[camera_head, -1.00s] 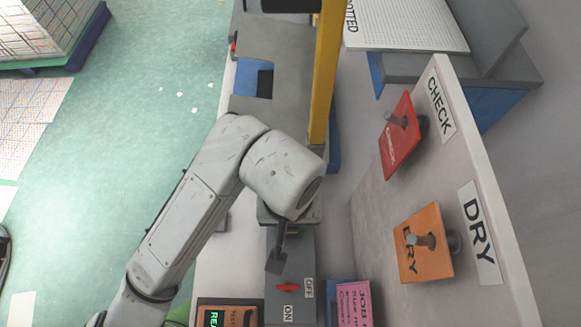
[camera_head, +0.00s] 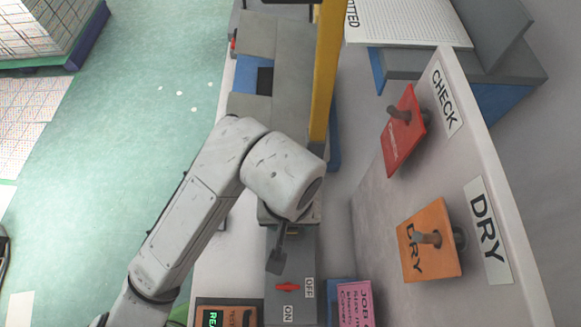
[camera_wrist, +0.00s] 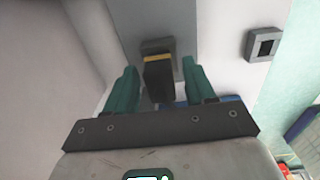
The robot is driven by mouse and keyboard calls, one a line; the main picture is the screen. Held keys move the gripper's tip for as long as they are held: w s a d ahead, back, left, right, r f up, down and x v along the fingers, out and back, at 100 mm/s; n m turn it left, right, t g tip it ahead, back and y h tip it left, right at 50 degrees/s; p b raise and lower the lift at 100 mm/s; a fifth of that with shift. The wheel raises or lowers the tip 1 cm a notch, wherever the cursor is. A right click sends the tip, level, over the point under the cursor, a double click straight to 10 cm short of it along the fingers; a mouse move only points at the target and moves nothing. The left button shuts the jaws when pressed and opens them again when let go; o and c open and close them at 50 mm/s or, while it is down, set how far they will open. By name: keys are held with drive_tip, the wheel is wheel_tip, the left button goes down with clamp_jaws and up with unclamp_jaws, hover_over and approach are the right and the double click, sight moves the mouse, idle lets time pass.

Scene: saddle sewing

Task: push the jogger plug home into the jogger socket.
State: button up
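In the wrist view, the plug (camera_wrist: 159,80) is a black body with a yellow band at its far end. That end meets a grey socket (camera_wrist: 157,46) on a grey surface; how deep it sits cannot be told. My gripper (camera_wrist: 160,85) has teal fingers either side of the plug, with a narrow gap showing on each side, so it looks open around it.
A second grey square socket (camera_wrist: 263,45) stands apart at the right in the wrist view. In the head view, a yellow post (camera_head: 326,75) stands close beside my wrist. A grey switch box (camera_head: 290,270) with a red switch is below it. Red (camera_head: 403,130) and orange (camera_head: 428,240) tags hang at right.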

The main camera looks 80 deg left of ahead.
drive_tip(key=shift+o, duration=0.5)
drive_tip(key=shift+r, duration=0.1)
wheel_tip(320, 180, up, 11)
drive_tip(key=shift+s+f+p, duration=0.15)
drive_tip(key=shift+p, duration=1.05)
